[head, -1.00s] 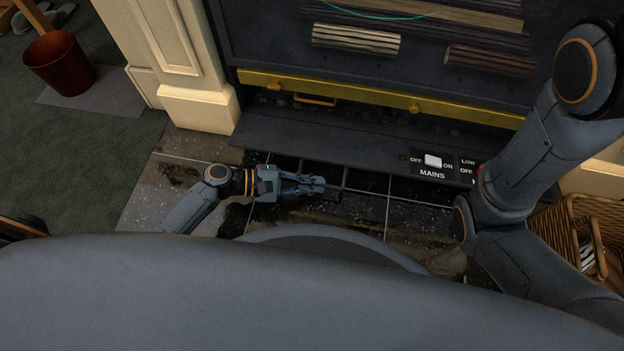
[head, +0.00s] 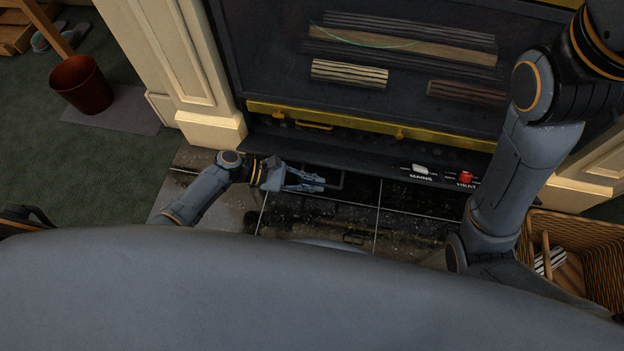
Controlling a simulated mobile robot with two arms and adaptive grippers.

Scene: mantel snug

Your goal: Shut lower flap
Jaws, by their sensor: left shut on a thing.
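The lower flap (head: 370,163) is a long dark panel at the foot of the fireplace front, below a yellow rail. Its face carries a white MAINS switch (head: 420,169) and a red switch (head: 465,177). A dark bar handle (head: 341,180) stands out from its front edge. My left gripper (head: 318,183) is shut on this handle, at the handle's left part. The flap's face looks steeply foreshortened from above. My right arm crosses the right side and covers the flap's right end; its gripper is out of view.
The yellow rail (head: 360,129) has knobs and a small handle. Above it are log-like strips (head: 349,74). Cream pillars (head: 215,128) flank the front. A wicker basket (head: 590,240) stands at right, a brown bucket (head: 80,85) at left. Dark hearth tiles (head: 400,215) lie in front.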

